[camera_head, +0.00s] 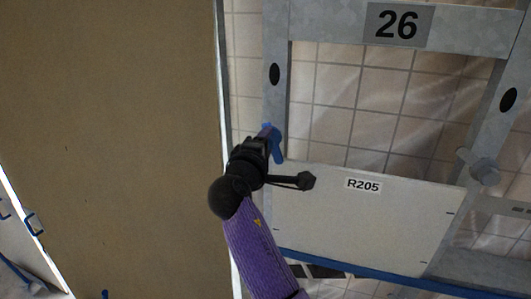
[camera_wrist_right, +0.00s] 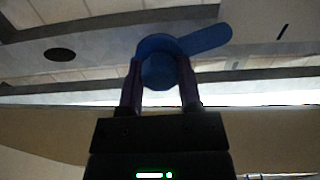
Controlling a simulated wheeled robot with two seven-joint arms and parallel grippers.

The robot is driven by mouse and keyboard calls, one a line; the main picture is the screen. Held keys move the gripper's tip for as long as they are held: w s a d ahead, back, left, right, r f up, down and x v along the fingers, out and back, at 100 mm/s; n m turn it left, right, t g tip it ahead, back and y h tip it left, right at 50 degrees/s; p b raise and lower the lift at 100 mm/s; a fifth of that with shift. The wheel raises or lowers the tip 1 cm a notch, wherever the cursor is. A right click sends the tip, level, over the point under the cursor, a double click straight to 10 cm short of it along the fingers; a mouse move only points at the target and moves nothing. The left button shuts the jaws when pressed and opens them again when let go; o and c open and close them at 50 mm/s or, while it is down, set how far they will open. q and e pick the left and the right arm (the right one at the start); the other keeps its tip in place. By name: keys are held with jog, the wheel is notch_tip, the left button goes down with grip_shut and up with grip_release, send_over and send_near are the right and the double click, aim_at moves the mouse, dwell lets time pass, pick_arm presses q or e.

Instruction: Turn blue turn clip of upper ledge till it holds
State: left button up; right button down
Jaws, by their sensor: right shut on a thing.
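The blue turn clip (camera_head: 276,150) is on the left post of the grey frame (camera_head: 276,100), near the upper left corner of the white panel marked R205 (camera_head: 362,232). My right gripper (camera_head: 267,140) reaches up to it and is shut on it. In the right wrist view the blue clip (camera_wrist_right: 160,68) sits between the two fingers of my right gripper (camera_wrist_right: 160,88), and its lever points to the right and slightly up. The blue ledge (camera_head: 350,268) runs along the panel's lower edge. My left gripper is not in view.
A grey turn clip (camera_head: 484,170) is on the right post. A sign with 26 (camera_head: 398,24) is on the top beam. A large brown board (camera_head: 110,120) fills the left side, close to my right arm. A tiled wall (camera_head: 385,100) shows through the frame.

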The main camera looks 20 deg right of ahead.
jog(key=shift+f+m+b, duration=0.15)
jog(key=shift+m+b, duration=1.1)
jog(key=shift+m, duration=0.65)
jog(key=shift+c, duration=1.4)
grip_release()
